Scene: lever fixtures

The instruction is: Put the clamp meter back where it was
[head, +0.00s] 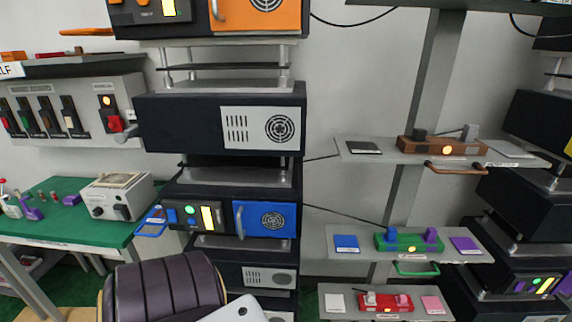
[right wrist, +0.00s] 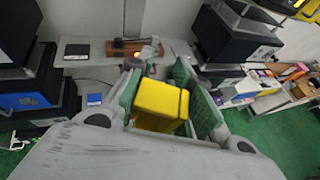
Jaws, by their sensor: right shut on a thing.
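My right gripper (right wrist: 165,98) shows in the right wrist view. Its green-padded fingers are shut on a yellow box-shaped thing (right wrist: 160,103), which I take to be the clamp meter. Only its plain yellow faces show; any jaw or dial is hidden or turned away. It is held in the air, with shelves and green floor behind it. The head view shows neither the held thing nor either gripper's fingers. The place where the meter was cannot be told from these frames.
Wall shelves at right in the head view hold a brown lever fixture (head: 444,147), a green fixture (head: 408,243) and a red fixture (head: 385,302). A rack of dark units (head: 180,122) stands mid-left, beside a green-topped bench (head: 100,229). A dark ribbed cushion (head: 166,288) is in front.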

